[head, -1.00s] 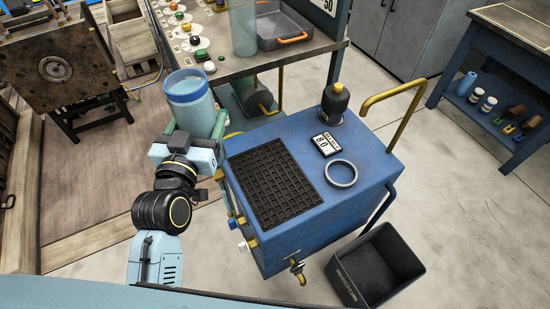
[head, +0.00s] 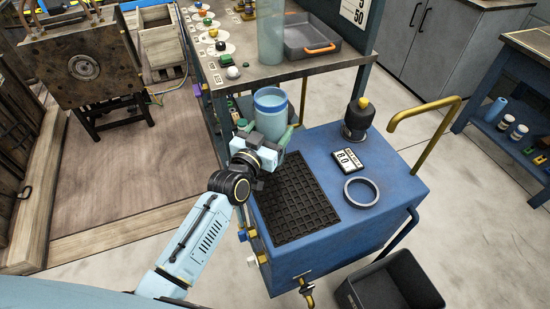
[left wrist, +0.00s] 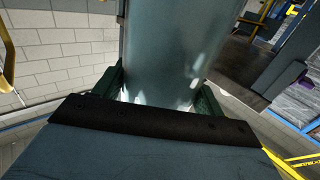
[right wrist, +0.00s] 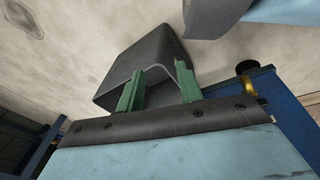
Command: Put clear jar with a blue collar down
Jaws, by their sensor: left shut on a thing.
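The clear jar with a blue collar (head: 270,114) is upright in my left gripper (head: 268,132), near the far left corner of the blue cart (head: 345,238) in the head view. In the left wrist view the jar (left wrist: 170,45) fills the space between the green fingers of the left gripper (left wrist: 160,88), which press on its sides. The jar's base is hidden by the gripper, and I cannot tell its height over the cart. My right gripper (right wrist: 159,74) shows only in the right wrist view, fingers apart with nothing between them.
The cart top carries a black grid mat (head: 295,198), a metal ring (head: 361,192), a number card (head: 347,160) and a dark bottle with a yellow cap (head: 357,118). A workbench (head: 285,75) with a tall clear cylinder (head: 271,35) stands behind. A dark bin (head: 405,283) is on the floor.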

